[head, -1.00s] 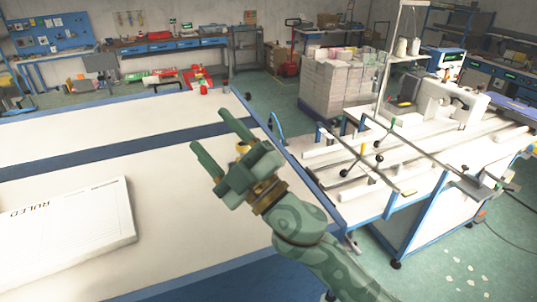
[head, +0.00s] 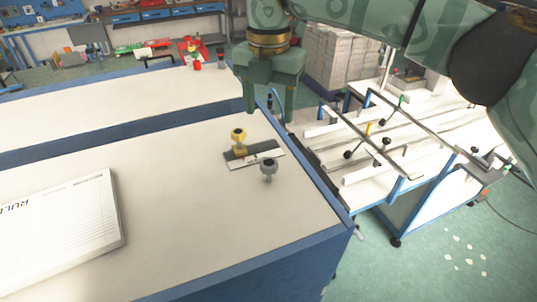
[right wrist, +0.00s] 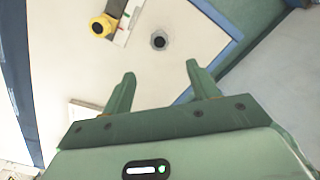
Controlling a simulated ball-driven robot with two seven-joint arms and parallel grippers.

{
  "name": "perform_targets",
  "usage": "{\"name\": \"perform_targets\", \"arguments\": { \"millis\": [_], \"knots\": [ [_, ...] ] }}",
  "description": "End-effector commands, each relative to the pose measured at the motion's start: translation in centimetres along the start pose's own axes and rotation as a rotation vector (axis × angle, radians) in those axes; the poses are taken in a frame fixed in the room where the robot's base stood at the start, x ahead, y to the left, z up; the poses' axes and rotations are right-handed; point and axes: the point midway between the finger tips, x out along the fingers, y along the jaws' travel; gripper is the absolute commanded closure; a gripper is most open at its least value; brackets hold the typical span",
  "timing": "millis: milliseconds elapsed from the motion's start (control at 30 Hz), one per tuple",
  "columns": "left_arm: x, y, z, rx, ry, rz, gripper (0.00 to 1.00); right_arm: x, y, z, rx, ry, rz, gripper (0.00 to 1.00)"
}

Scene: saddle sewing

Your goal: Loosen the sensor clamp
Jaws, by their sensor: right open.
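A yellow knob (head: 239,141) and a grey knob (head: 268,170) stand upright on the white table, by a flat metal strip (head: 243,163) with a marked scale. I cannot tell which knob belongs to the sensor clamp. My right gripper (head: 269,112) is open and empty, fingers pointing down, above and behind the knobs, touching neither. In the right wrist view, the dark-topped grey knob (right wrist: 159,41) lies beyond the gap between the fingertips (right wrist: 161,75). The yellow knob (right wrist: 101,27) and strip (right wrist: 124,24) are to its left. My left gripper is out of view.
A ruled pad (head: 62,235) lies at the table's left front. The white tabletop (head: 190,215) between pad and knobs is clear. A machine bench with rails (head: 390,150) stands to the right across a gap. Red items (head: 192,48) are behind the table.

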Motion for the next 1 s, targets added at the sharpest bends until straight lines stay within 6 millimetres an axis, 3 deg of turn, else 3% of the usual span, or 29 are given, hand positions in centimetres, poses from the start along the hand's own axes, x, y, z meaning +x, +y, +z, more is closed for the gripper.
{"name": "perform_targets", "arguments": {
  "millis": [300,500,700,967,1000],
  "knots": [
    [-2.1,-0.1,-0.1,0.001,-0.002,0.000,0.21,8.0,0.0,-0.2,-0.003,0.007,0.000,0.41],
    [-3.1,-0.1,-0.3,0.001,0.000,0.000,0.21,11.7,0.1,-0.2,-0.003,0.005,0.001,0.41],
    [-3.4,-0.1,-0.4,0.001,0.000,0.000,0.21,13.4,0.1,-0.1,-0.005,0.002,0.002,0.41],
    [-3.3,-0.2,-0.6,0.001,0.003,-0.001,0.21,13.6,0.1,-0.1,-0.005,0.002,0.003,0.41],
    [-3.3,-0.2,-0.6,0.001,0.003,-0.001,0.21,13.6,0.1,-0.1,-0.005,0.002,0.003,0.49]
  ]
}}
